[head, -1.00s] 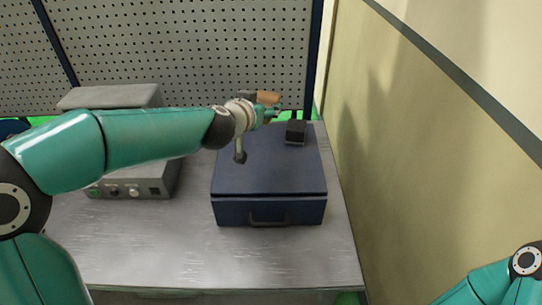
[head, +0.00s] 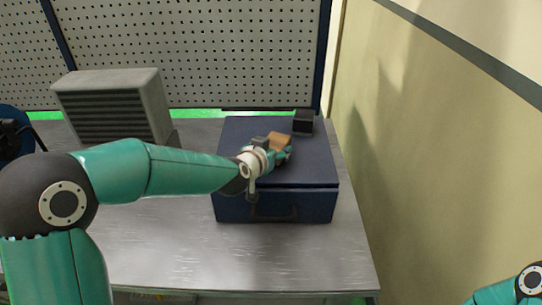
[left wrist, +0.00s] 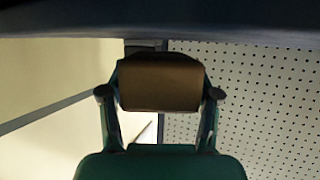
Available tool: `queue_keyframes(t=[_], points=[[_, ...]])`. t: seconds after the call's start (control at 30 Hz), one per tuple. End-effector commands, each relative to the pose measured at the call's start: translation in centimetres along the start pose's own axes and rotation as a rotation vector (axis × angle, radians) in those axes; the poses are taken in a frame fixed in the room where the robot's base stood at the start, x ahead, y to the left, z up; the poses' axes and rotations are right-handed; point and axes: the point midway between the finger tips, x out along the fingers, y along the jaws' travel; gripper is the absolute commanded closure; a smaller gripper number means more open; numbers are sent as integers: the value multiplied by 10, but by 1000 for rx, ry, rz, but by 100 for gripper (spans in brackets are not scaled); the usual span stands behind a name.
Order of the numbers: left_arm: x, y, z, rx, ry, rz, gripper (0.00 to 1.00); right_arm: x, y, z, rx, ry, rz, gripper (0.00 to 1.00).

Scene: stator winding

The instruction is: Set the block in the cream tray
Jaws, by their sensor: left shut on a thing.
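The block (head: 279,140) is tan-brown and held by my left gripper (head: 284,152), above the blue case in the head view. The block also shows between the two fingers in the left wrist view (left wrist: 160,82), where its wide face is toward the camera. My left gripper is shut on it. I cannot tell how high above the case lid the block is. No cream tray shows in either view. Only part of my right arm shows at the lower right of the head view; its gripper is out of the picture.
The blue case (head: 235,165) stands on the grey metal table (head: 190,258). A small black box (head: 303,122) sits at the case's back right corner. A grey louvred unit (head: 112,108) stands at left. A pegboard (head: 225,50) rises behind; a wall is at right.

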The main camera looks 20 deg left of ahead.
Motion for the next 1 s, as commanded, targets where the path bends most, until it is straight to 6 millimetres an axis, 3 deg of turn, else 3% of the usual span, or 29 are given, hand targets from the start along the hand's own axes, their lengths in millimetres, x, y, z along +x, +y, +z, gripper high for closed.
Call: queue_keyframes(t=[0.1,0.33,0.37,0.5,0.83,1.0], points=[[5,0,12,0,2,0,81,4,1,0,0,0,0,9],[5,0,12,-1,2,1,81,3,1,0,0,0,0,9],[5,1,13,-1,0,2,33,3,1,0,0,0,0,9],[5,1,13,-1,1,2,12,3,1,0,0,0,0,9],[4,0,12,-1,2,1,12,4,1,0,0,0,0,9],[-8,0,12,-1,3,1,12,5,2,0,0,0,0,9]])
